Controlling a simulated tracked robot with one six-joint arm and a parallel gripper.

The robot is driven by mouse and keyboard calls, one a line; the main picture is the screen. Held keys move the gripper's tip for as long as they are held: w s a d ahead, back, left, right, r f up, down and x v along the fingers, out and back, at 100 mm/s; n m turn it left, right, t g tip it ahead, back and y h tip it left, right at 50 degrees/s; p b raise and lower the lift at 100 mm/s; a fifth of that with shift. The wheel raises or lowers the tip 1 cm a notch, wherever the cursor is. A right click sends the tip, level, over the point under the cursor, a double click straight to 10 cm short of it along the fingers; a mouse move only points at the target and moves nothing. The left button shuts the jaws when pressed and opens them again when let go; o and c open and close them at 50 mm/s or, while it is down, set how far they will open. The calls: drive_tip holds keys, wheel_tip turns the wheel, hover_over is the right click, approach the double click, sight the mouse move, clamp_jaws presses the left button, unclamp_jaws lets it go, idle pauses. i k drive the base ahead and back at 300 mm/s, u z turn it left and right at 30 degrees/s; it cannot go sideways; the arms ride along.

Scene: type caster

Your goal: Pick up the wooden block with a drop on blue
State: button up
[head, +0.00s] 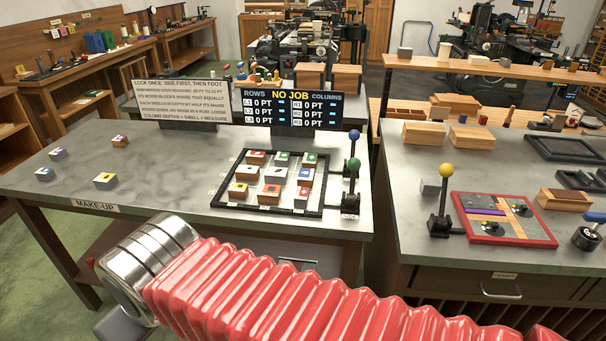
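Small blocks with coloured tops stand in a black frame (214,203) on the make-up table. The symbols are too small to read, so I cannot tell which bears a drop. My arm, in red bellows with a metal cuff, crosses the foreground below the table's front edge. The fingers of my gripper are not visible.
Loose grey-sided blocks (106,180) sit left on the make-up table (160,185). Signs and a "NO JOB" display (290,109) stand behind the frame. Blue and green knobbed levers (354,136) rise at its right. The right bench (440,262) holds a yellow-knobbed lever and red tray (485,240).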

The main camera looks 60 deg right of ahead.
sight(306, 175)
drive_tip(key=z, duration=0.35)
drive_tip(key=i, duration=0.65)
drive_tip(key=z, duration=1)
drive_tip(key=i, duration=0.75)
drive_tip(key=z, duration=0.4)
